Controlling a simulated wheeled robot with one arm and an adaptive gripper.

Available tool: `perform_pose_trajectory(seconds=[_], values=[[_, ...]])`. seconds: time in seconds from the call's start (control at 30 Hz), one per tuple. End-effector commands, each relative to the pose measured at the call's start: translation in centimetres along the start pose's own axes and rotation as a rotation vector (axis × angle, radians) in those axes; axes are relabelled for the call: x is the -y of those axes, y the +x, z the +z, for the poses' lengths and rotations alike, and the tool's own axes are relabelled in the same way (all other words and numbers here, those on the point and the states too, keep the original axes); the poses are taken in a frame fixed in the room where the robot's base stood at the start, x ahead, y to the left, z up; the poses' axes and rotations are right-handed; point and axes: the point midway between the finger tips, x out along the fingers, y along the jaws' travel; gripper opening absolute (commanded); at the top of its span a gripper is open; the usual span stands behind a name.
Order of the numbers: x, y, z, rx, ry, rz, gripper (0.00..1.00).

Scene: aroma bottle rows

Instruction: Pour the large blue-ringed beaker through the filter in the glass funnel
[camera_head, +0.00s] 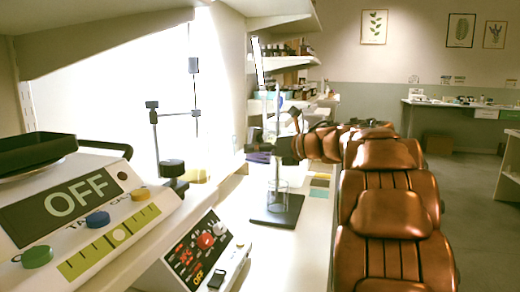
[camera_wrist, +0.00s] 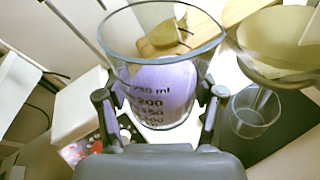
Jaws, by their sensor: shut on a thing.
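The large beaker (camera_wrist: 165,80) has a blue-grey rim and volume marks, and it holds purple liquid. My gripper (camera_wrist: 159,100) is shut on its sides in the wrist view, one finger on each side. The funnel (camera_wrist: 283,70) with a pale filter is at the upper right, beside the held beaker and apart from it. A smaller clear beaker (camera_wrist: 255,112) stands below the funnel. In the head view, my gripper (camera_head: 286,148) is at the stand, above the clear beaker (camera_head: 278,197). The held beaker and funnel are hard to make out there.
The clear beaker stands on a dark stand base (camera_head: 277,214) on the white bench. A control box with red displays (camera_head: 200,250) and a balance reading OFF (camera_head: 75,205) are at the left front. Another rod stand (camera_head: 155,140) stands behind them. Shelves hang above.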

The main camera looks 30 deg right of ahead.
Motion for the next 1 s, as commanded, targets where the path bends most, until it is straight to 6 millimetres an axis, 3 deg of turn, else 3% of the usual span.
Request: perform_pose_trajectory(seconds=[1.0], values=[[-0.2, -0.3, 1.4, -0.007, 0.045, 0.009, 0.23]])
